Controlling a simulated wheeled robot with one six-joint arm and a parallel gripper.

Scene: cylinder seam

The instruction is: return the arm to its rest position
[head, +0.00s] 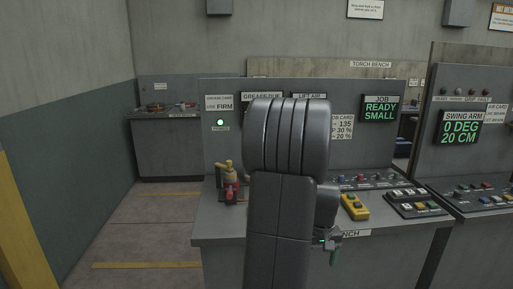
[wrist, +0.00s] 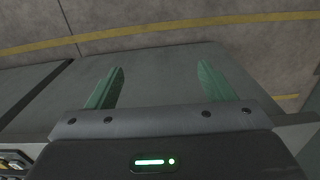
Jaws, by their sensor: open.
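My arm stands upright in the middle of the head view and hides part of the bench behind it. Beyond the fingers are a grey panel and the floor with a yellow line (wrist: 200,22).
The bench (head: 225,230) carries a small brass and red device (head: 230,180), a yellow button box (head: 354,207) and a button panel (head: 415,203). The swing arm console (head: 470,165) stands at the right. Floor is clear at the left (head: 140,230), beside a yellow post (head: 20,220).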

